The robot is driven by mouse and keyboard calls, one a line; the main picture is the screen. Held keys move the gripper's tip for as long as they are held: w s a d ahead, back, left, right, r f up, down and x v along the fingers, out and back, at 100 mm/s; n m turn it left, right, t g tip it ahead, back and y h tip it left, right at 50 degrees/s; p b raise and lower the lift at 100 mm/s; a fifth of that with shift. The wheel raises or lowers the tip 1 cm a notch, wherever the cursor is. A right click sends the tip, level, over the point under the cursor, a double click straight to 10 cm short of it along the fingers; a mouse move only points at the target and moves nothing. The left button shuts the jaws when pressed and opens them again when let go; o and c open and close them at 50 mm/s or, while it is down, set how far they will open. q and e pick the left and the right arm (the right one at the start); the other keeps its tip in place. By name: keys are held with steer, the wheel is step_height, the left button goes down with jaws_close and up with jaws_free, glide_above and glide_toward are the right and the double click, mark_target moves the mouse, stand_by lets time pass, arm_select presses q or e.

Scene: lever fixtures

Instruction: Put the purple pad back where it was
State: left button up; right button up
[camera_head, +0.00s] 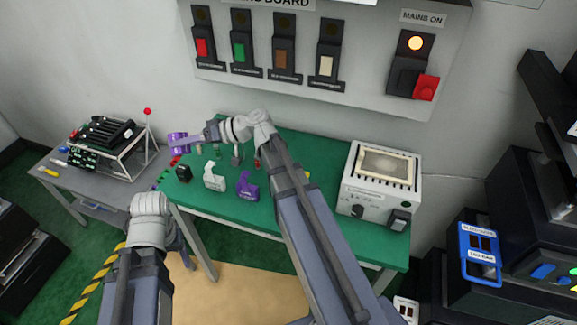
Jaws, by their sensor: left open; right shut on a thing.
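My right arm reaches over the green table (300,147), and its gripper (186,142) points left near the table's far left corner. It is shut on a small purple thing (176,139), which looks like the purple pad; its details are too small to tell. A second purple object (247,187), shaped like a small stand, sits on the table near the front edge, beside a white one (214,178). My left gripper (184,256) is open and low, in front of the table's left leg, partly hidden by my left arm.
A white box with a dial (367,208) stands on the table's right end. A grey bench (72,188) with a wire rack (118,150) is at the left. A switch board (365,60) hangs on the wall. A small black object (183,174) sits near the table's left edge.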

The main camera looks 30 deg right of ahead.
arm_select(q)
step_height(320, 180, up, 21)
steer(key=p, duration=1.8)
arm_select(e)
steer(key=s+d+r+n+g+h, duration=0.2)
steer(key=d+h, duration=0.2)
steer(key=d, duration=0.5)
steer(key=s+d+r+n+g+h, duration=0.1)
steer(key=s+d+g+h, duration=0.2)
steer(key=d, duration=0.7)
steer(key=s+d+r+n+g+h, duration=0.2)
steer(key=d+h, duration=0.4)
steer(key=d, duration=0.3)
arm_select(q)
step_height(320, 180, down, 15)
steer(key=b, duration=1.4)
arm_select(e)
step_height(320, 180, down, 15)
steer(key=shift+w+a+r, duration=0.2)
steer(key=shift+w, duration=0.15)
arm_select(q)
steer(key=shift+b, duration=0.3)
